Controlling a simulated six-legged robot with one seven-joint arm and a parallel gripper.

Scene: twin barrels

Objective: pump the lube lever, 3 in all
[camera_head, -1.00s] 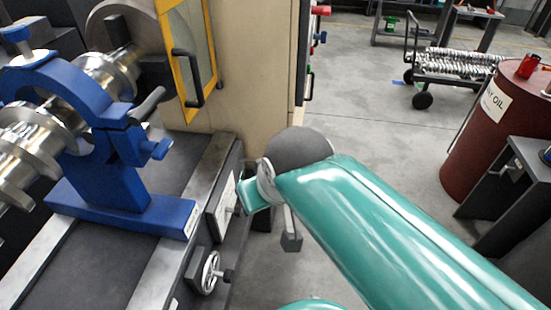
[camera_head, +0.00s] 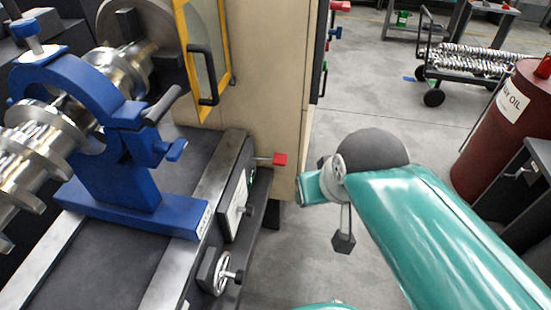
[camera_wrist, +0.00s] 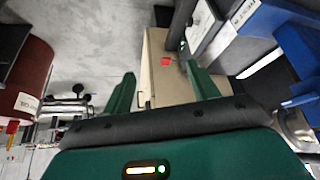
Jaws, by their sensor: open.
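In the wrist view the red block (camera_wrist: 165,61) shows between and beyond the two green fingers. My gripper (camera_wrist: 158,72) is open, with nothing held between the fingers. In the head view my arm's teal end is to the right of the red block, with a clear gap. The fingers are mostly hidden there by my own wrist.
A handwheel (camera_head: 222,274) sticks out lower on the bed's side. A beige cabinet (camera_head: 262,95) with a yellow-framed door stands behind the lever. A dark red oil barrel (camera_head: 497,135) is at the right, and a cart (camera_head: 470,70) stands farther back. Grey floor is open between.

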